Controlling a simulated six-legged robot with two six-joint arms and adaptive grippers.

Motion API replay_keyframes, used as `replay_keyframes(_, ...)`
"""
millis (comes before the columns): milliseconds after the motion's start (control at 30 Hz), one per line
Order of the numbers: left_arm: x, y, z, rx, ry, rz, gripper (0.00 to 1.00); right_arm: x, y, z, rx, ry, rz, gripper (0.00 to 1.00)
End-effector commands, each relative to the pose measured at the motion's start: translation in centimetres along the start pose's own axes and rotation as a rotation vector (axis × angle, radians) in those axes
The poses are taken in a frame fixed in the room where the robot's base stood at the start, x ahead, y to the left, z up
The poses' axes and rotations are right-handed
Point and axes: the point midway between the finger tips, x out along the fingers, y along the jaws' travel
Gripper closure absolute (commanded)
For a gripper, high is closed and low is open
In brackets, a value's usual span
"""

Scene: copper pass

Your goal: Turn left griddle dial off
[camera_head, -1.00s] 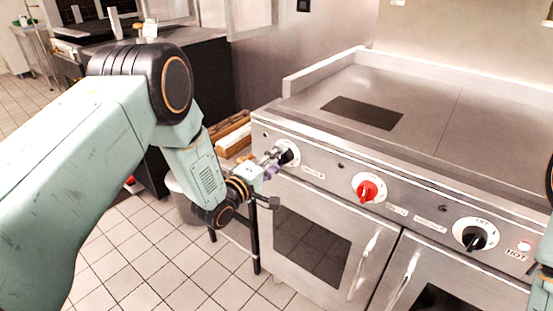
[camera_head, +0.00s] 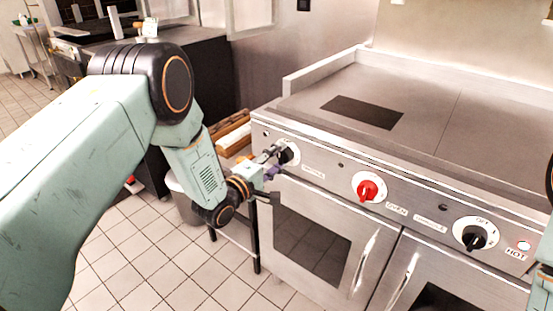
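The griddle (camera_head: 428,150) has a steel front panel with three dials. The left dial (camera_head: 286,153) is black on a white round plate at the panel's left end. My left gripper (camera_head: 276,157) is at this dial, its fingers partly covering it. I cannot tell whether the fingers are closed on it or only beside it. The middle dial (camera_head: 368,189) is red, and the right dial (camera_head: 474,238) is black with its pointer tilted. My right gripper is out of view; only a bit of my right arm shows at the right edge.
Oven doors with a vertical handle (camera_head: 364,262) are below the dials. A wooden crate (camera_head: 233,137) and a grey bin (camera_head: 184,203) stand left of the griddle. The tiled floor in front is clear.

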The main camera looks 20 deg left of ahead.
Motion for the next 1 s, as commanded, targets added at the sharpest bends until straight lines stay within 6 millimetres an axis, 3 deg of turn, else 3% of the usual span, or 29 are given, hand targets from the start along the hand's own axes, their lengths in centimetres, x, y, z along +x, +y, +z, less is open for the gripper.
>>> replay_keyframes(200,0.0,0.0,0.0,0.001,0.001,-0.001,0.37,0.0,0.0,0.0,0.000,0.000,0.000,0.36)
replay_keyframes(567,-0.6,-0.1,-0.1,0.000,0.002,-0.004,0.37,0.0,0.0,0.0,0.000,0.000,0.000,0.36)
replay_keyframes(1000,-8.7,0.0,-0.2,-0.003,0.006,-0.002,0.37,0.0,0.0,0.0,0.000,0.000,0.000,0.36)
